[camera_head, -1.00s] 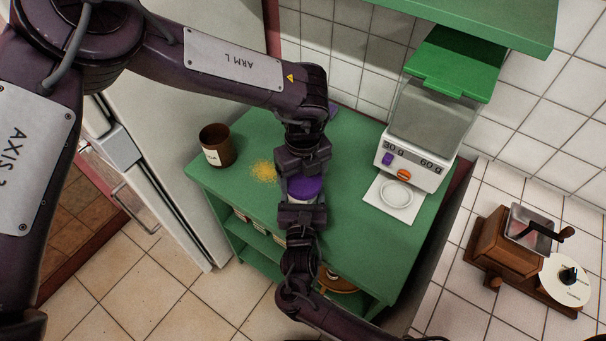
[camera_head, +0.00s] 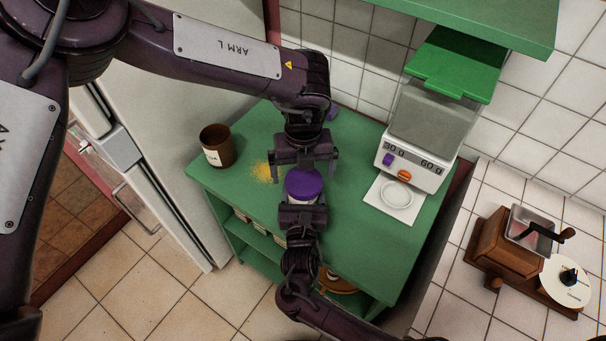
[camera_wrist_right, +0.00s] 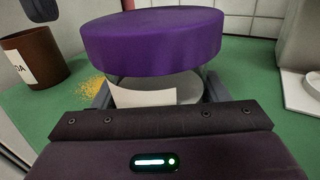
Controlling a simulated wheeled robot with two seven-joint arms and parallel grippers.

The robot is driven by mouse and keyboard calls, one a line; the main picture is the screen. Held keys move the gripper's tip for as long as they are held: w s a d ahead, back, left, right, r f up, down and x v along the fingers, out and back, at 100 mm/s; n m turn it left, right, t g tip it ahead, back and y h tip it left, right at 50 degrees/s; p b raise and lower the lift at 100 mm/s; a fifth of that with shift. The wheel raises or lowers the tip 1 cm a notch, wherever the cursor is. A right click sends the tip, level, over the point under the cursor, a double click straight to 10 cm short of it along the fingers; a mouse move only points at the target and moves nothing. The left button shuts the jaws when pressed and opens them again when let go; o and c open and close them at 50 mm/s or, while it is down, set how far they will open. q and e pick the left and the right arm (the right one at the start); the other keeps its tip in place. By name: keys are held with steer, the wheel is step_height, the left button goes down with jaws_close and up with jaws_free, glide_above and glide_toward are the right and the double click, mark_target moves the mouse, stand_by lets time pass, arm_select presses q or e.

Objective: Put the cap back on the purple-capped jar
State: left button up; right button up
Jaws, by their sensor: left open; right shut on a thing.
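The purple cap (camera_head: 304,184) sits on top of the jar (camera_head: 301,201), seen from above. In the right wrist view the cap (camera_wrist_right: 152,38) covers the jar's mouth, and the pale label and clear glass of the jar (camera_wrist_right: 150,95) show below it. I cannot tell whether the cap is fully tightened. My right gripper (camera_head: 303,208) is shut on the jar's body from the near side. My left gripper (camera_head: 303,170) is open and empty, its fingers spread just behind and above the cap, apart from it.
A brown open jar (camera_head: 217,147) stands at the shelf's left, with yellow crumbs (camera_head: 263,172) beside it. A green-lidded dispenser (camera_head: 432,120) with a white plate (camera_head: 395,199) stands at the right. A wooden grinder (camera_head: 510,245) is further right. The green top (camera_head: 365,255) is clear at front right.

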arm_select(q)
step_height(320, 180, up, 10)
steer(key=shift+f, duration=0.2)
arm_select(e)
steer(key=o, duration=2)
steer(key=shift+c, duration=0.2)
steer(key=shift+s, duration=0.1)
arm_select(q)
steer(key=shift+f+b, duration=0.3)
steer(key=shift+f, duration=0.05)
arm_select(e)
steer(key=s, duration=0.7)
steer(key=shift+s+a, duration=0.2)
steer(key=shift+s, duration=0.15)
